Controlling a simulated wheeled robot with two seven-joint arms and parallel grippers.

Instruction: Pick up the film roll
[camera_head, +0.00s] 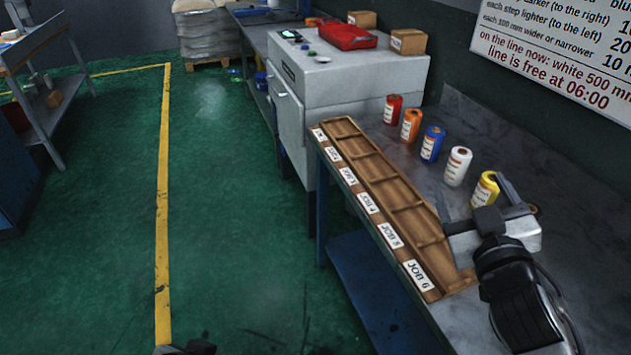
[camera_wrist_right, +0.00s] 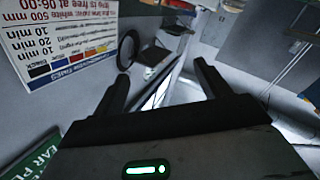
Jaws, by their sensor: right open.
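Several film rolls stand in a slanted row on the grey bench: red (camera_head: 394,109), orange (camera_head: 411,125), blue (camera_head: 432,144), white (camera_head: 458,166) and yellow (camera_head: 485,189). My right gripper (camera_head: 471,190) is open at the near end of the row, beside the yellow roll and partly in front of it. I cannot tell whether they touch. In the right wrist view, the open jaws (camera_wrist_right: 161,72) have no roll between them. A brownish round edge (camera_head: 532,209) shows behind the gripper; the rest of it is hidden.
A wooden compartment tray (camera_head: 405,219) with job labels lies along the bench's left edge, its near end close to my right gripper. A grey machine (camera_head: 345,80) with a red tray (camera_head: 346,36) stands beyond. A wall sign (camera_head: 560,50) hangs at right. Green floor is open at left.

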